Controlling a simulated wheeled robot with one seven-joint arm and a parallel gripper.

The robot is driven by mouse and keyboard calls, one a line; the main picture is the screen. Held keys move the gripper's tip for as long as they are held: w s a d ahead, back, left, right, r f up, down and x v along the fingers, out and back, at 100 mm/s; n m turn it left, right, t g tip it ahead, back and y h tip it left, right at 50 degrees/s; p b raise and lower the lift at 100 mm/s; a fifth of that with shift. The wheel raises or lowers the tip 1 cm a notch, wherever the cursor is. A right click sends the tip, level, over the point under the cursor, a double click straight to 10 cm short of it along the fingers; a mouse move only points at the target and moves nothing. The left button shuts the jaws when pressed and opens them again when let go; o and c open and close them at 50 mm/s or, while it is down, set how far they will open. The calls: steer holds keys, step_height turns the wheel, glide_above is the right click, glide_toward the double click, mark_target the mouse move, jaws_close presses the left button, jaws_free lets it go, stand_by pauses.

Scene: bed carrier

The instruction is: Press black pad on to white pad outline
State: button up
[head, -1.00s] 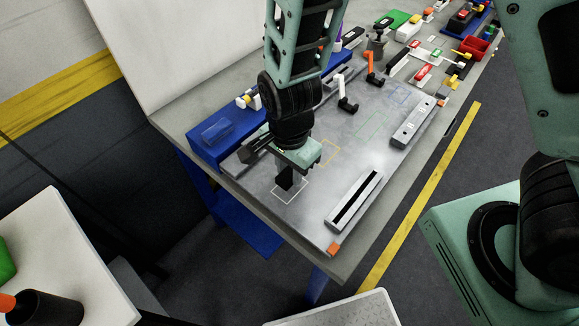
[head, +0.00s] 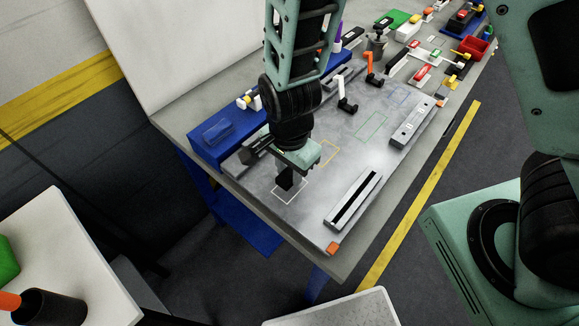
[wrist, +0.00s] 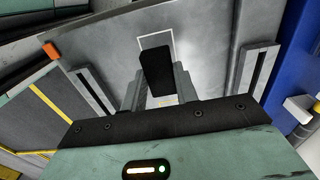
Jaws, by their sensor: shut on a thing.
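The black pad (head: 286,179) is held in my gripper (head: 289,168) over the white pad outline (head: 291,196) on the grey plate (head: 310,214). In the wrist view the black pad (wrist: 156,68) sits between the fingers of my gripper (wrist: 158,88) and covers part of the white outline (wrist: 171,42). The far part of the outline shows beyond the pad. I cannot tell whether the pad touches the plate.
Slotted metal rails (head: 354,199) and (head: 413,122) stand on the plate's right side. Yellow (head: 327,153), green (head: 371,127) and blue (head: 399,94) outlines lie further back. An orange block (head: 332,248) marks the front corner. A blue box (head: 215,139) stands at left.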

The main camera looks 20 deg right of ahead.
mark_target(290, 174)
steer(key=shift+f, duration=0.1)
steer(key=shift+f+b, duration=0.8)
steer(key=shift+f, duration=0.25)
steer(key=shift+f, duration=0.15)
stand_by(0.9)
steer(key=shift+f, duration=0.4)
steer(key=shift+f, duration=0.1)
stand_by(0.4)
steer(key=o, duration=0.9)
step_height(290, 174, up, 17)
steer(key=shift+r+p, duration=0.2)
steer(key=shift+p, duration=0.55)
